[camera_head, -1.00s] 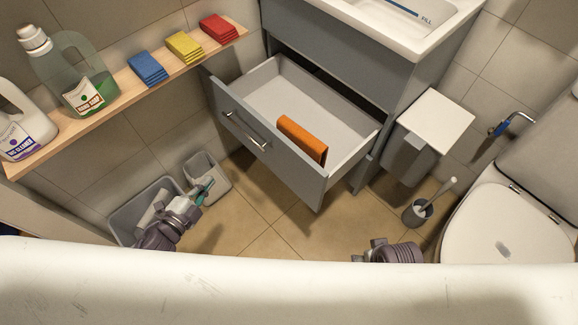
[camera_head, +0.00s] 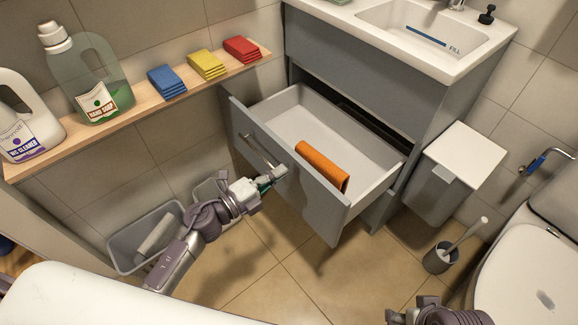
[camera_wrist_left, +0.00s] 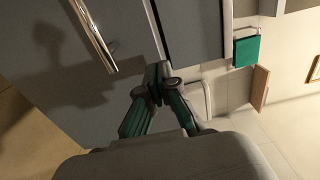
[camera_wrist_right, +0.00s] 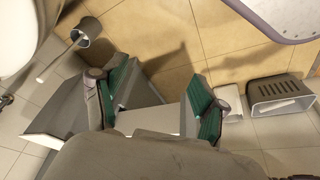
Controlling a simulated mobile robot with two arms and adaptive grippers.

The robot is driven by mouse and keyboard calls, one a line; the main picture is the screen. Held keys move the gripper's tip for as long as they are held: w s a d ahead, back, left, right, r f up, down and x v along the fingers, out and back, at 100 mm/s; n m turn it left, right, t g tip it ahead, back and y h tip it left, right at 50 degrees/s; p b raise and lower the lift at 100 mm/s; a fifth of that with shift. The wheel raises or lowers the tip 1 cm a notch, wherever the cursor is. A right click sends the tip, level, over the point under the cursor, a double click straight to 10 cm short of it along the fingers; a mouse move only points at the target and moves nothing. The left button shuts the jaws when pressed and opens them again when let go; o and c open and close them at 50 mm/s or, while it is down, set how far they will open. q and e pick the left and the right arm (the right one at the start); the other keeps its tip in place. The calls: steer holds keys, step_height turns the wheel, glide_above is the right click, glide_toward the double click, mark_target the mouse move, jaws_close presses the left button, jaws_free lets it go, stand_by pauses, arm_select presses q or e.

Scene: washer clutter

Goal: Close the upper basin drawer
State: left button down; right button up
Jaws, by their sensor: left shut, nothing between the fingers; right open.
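The grey basin drawer (camera_head: 300,185) is pulled out under the white basin, and an orange rolled item (camera_head: 322,165) lies inside near its front. The drawer front (camera_wrist_left: 110,50) with its metal handle (camera_head: 262,152) also shows in the left wrist view. My left gripper (camera_head: 272,178) is shut and empty, close to the drawer front just below the handle; I cannot tell whether it touches. My right gripper (camera_wrist_right: 148,100) is open and empty; in the head view only part of it (camera_head: 410,314) shows, low at the bottom edge, well away from the drawer.
A wall shelf (camera_head: 140,110) at the left holds bottles and coloured cloths. Grey bins (camera_head: 130,250) stand below it. A white-lidded bin (camera_head: 455,165), a toilet brush (camera_head: 440,257) and the toilet (camera_head: 530,270) are at the right. Floor before the drawer is open.

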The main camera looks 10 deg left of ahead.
mark_target(297, 162)
arm_select(q)
steer(key=x, duration=0.3)
steer(key=shift+w+d, duration=0.2)
arm_select(e)
steer(key=shift+s+r, duration=0.25)
steer(key=shift+r, duration=0.4)
arm_select(q)
steer(key=shift+w, duration=0.1)
